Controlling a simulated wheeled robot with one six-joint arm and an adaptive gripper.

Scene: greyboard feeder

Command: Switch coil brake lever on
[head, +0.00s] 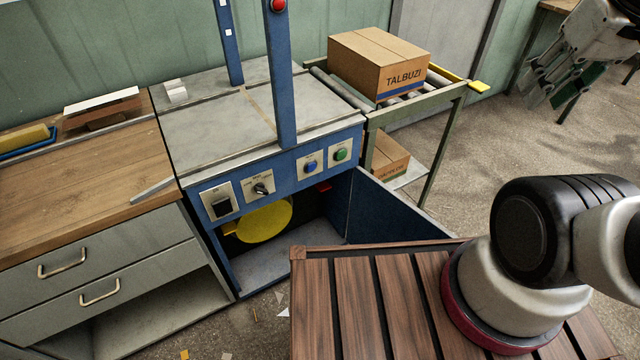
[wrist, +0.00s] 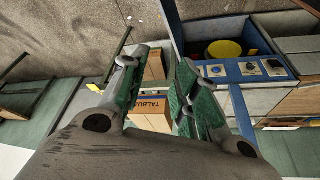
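A small red part (head: 324,188), which looks like the coil brake lever, sits at the upper right inside the open blue cabinet, under the control panel. It is too small to tell its position. A yellow coil disc (head: 264,222) is inside the cabinet to its left, and the disc also shows in the wrist view (wrist: 224,49). My gripper (head: 546,96) is at the upper right of the head view, far from the cabinet. In the wrist view my gripper (wrist: 158,66) has its green-padded fingers apart with nothing held.
The blue cabinet door (head: 398,207) stands open to the right. The panel (head: 280,179) carries a black switch, a knob, and blue and green buttons. A roller stand (head: 440,98) holds a TALBUZI carton (head: 378,62). A wooden drawer bench (head: 90,190) is left.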

